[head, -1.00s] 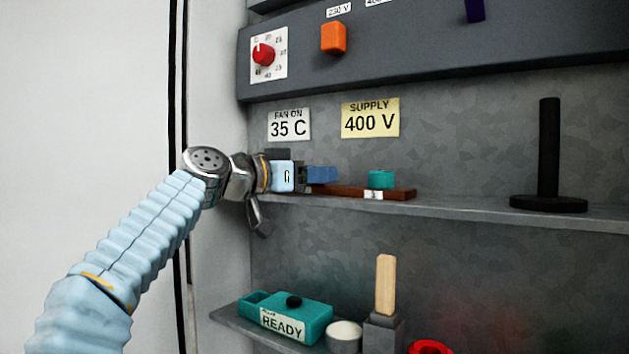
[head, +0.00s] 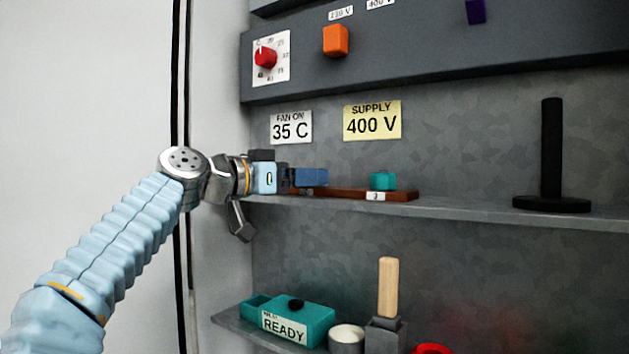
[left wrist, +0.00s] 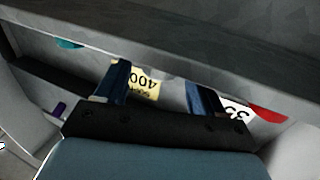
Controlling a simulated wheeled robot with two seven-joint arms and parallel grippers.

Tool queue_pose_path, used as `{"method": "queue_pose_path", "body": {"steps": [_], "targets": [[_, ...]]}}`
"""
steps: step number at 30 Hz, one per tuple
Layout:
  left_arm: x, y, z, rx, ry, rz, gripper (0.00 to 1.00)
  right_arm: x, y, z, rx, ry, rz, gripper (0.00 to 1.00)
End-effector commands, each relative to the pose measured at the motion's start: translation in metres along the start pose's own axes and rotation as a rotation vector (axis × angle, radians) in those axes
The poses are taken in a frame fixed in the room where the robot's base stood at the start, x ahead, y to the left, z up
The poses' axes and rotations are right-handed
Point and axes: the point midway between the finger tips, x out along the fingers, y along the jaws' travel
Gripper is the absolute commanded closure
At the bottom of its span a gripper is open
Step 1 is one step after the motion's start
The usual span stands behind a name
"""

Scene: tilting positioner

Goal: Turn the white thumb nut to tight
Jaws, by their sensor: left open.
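I cannot make out a white thumb nut in either view. My left gripper (head: 312,177) is open and empty, with its blue fingers beside the left part of a brown board (head: 402,195) on the upper shelf. A teal block (head: 382,181) sits on that board, to the right of the fingers and apart from them, with a small white tag (head: 375,196) below it. In the left wrist view the two blue fingers (left wrist: 158,90) stand apart with nothing between them. My right gripper is not in view.
A black post on a round base (head: 551,160) stands at the right of the shelf. Below are a teal READY box (head: 310,318), a white-topped cup (head: 346,334) and a wooden handle (head: 388,285). Above is a panel with a red knob (head: 265,57). The shelf between board and post is clear.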

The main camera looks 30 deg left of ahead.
Motion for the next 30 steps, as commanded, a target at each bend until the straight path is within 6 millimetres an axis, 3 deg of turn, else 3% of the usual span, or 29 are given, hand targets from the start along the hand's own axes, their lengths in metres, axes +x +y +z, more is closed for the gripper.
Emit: {"method": "queue_pose_path", "body": {"steps": [6, 12, 18, 30], "targets": [[-0.057, 0.000, 0.002, 0.000, 0.002, -0.002, 0.31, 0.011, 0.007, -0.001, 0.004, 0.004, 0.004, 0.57], [-0.092, 0.000, 0.001, 0.000, 0.001, -0.001, 0.31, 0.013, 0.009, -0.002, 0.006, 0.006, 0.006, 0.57], [-0.105, 0.000, 0.001, 0.000, -0.001, 0.000, 0.31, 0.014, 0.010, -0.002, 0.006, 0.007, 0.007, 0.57], [-0.105, 0.000, 0.001, 0.000, -0.001, 0.000, 0.31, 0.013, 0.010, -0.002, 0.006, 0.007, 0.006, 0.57]]}}
